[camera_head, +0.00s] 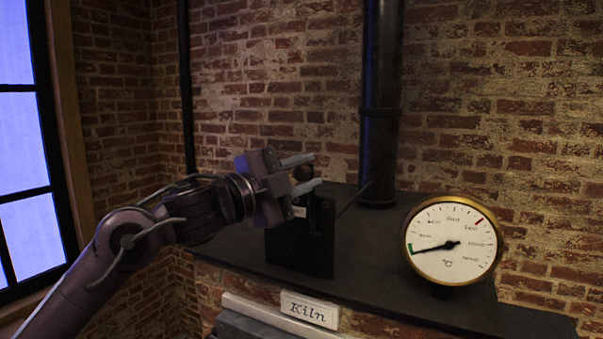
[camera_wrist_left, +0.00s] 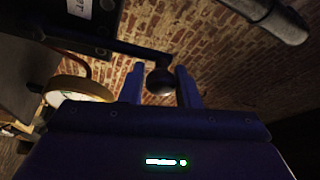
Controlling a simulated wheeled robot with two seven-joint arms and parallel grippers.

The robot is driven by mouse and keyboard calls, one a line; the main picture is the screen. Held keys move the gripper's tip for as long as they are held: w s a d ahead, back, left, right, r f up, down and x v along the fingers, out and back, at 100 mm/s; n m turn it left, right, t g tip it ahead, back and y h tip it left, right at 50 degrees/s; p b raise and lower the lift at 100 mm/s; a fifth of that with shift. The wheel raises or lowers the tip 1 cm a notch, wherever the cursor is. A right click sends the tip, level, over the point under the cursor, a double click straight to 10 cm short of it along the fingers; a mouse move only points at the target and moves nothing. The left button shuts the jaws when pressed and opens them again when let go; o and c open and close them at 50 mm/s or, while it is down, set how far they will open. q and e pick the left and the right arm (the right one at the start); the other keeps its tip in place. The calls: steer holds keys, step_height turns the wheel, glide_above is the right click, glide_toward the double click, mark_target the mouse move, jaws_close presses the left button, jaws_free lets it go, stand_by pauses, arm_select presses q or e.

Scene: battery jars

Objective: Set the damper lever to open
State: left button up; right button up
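The damper lever is a dark arm ending in a round knob (camera_head: 302,173), on a black box (camera_head: 302,243) on the kiln top. Its small white label is partly hidden in the head view, and only part of it shows in the wrist view. My left gripper (camera_head: 304,173) is open, with one finger on each side of the knob. In the left wrist view the knob (camera_wrist_left: 160,82) sits between the fingertips, nearer the right finger. I cannot tell whether it touches that finger. My right gripper is not in view.
A round brass-rimmed temperature gauge (camera_head: 452,243) stands right of the box, its needle in the green zone. A black pipe (camera_head: 380,105) rises behind. A white "Kiln" sign (camera_head: 309,310) is on the front. The dark kiln top (camera_head: 365,270) between box and gauge is clear.

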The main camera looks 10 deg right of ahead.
arm_select(q)
steer(key=o, duration=0.4)
steer(key=shift+s+d, duration=0.1)
steer(key=shift+s+a+f+b, duration=0.1)
steer(key=shift+a+f+b, duration=0.1)
steer(key=shift+a+b, duration=0.15)
steer(key=b+v, duration=0.3)
steer(key=v, duration=0.4)
steer(key=shift+s, duration=0.1)
